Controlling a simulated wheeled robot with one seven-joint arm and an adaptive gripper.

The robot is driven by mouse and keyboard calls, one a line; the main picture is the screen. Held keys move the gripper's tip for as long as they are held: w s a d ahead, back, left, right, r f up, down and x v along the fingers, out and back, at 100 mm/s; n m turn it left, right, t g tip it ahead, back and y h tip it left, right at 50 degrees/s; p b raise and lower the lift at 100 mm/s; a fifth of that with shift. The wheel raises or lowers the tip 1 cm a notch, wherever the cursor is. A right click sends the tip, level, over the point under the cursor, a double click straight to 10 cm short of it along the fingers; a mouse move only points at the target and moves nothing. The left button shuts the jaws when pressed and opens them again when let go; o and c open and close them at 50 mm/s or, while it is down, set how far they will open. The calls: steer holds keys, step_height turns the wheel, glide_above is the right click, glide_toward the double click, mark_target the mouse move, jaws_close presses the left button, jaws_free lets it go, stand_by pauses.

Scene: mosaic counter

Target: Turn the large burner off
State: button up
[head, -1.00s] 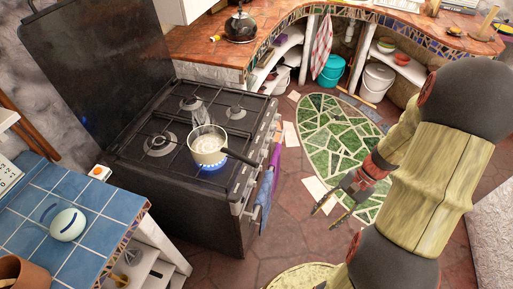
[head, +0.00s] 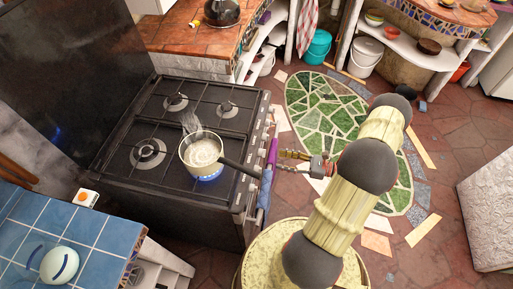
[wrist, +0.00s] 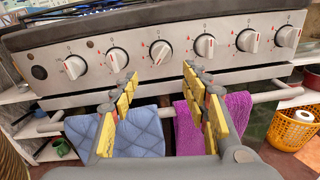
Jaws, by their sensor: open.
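The black stove (head: 165,185) stands left of centre in the head view. A steaming white pot (head: 203,152) sits on its front burner, and a blue flame (head: 208,178) shows beneath. My gripper (head: 284,154) is just off the stove's front in the head view, open and empty. In the wrist view my open gripper (wrist: 162,78) points at the steel knob panel (wrist: 220,68). A row of several knobs runs across it. The third knob from the left (wrist: 160,52) lies beyond the gap between my fingers, apart from them. The fourth knob (wrist: 205,45) is just right of the right fingertip.
A rail (wrist: 264,98) with a blue towel (wrist: 142,131) and a purple towel (wrist: 233,116) crosses below the knobs. The pot's dark handle (head: 241,168) sticks out over the stove's front edge. A blue-tiled counter (head: 82,229) is at left.

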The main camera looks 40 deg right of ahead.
mark_target(262, 153)
steer(key=r+b+x, duration=0.1)
steer(key=x, duration=0.6)
steer(key=shift+w+r+t, duration=0.2)
steer(key=shift+w+t, duration=0.1)
steer(key=shift+w, duration=0.15)
steer(key=shift+c, duration=0.8)
steer(key=c, duration=1)
